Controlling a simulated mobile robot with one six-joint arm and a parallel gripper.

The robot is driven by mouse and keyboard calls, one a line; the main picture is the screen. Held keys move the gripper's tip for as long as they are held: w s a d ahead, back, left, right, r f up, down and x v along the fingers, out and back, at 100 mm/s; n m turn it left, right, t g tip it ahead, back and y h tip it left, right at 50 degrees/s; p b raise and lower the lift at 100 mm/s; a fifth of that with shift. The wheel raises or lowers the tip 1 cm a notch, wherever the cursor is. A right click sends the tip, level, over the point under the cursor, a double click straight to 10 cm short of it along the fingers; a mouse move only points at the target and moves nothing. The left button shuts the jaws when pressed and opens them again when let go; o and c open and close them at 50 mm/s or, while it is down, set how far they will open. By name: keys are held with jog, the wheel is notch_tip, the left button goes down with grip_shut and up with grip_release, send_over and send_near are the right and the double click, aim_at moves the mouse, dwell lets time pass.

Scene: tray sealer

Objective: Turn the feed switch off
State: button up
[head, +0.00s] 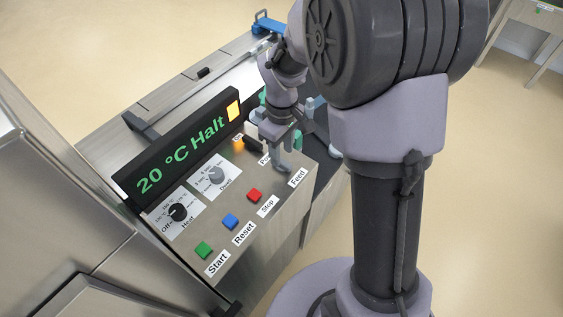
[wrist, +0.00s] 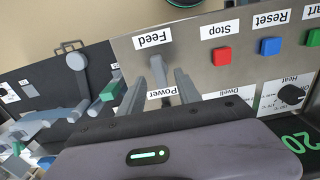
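The feed switch is a pale grey lever (wrist: 158,70) on the steel panel, beside the "Feed" label (wrist: 152,38) in the wrist view. My gripper (wrist: 160,77) is open, with one finger on each side of the lever. I cannot tell whether either finger touches it. In the head view my gripper (head: 278,150) is low over the panel's right end, near the "Feed" label (head: 298,178), and largely covers the switch. The display (head: 180,155) reads "20 °C Halt" with a yellow square at its right end.
A red stop button (head: 254,196), blue reset button (head: 230,221) and green start button (head: 203,250) line the panel front. The heat knob (head: 178,212) and dwell knob (head: 216,175) are behind them. The black power switch (head: 252,144) is close to my gripper, beside a lit orange lamp (head: 238,146).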

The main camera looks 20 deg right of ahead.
aim_at(282, 161)
notch_tip(282, 161, down, 4)
jog(key=shift+w+r+b, duration=0.1)
jog(key=shift+b, duration=0.3)
grip_shut()
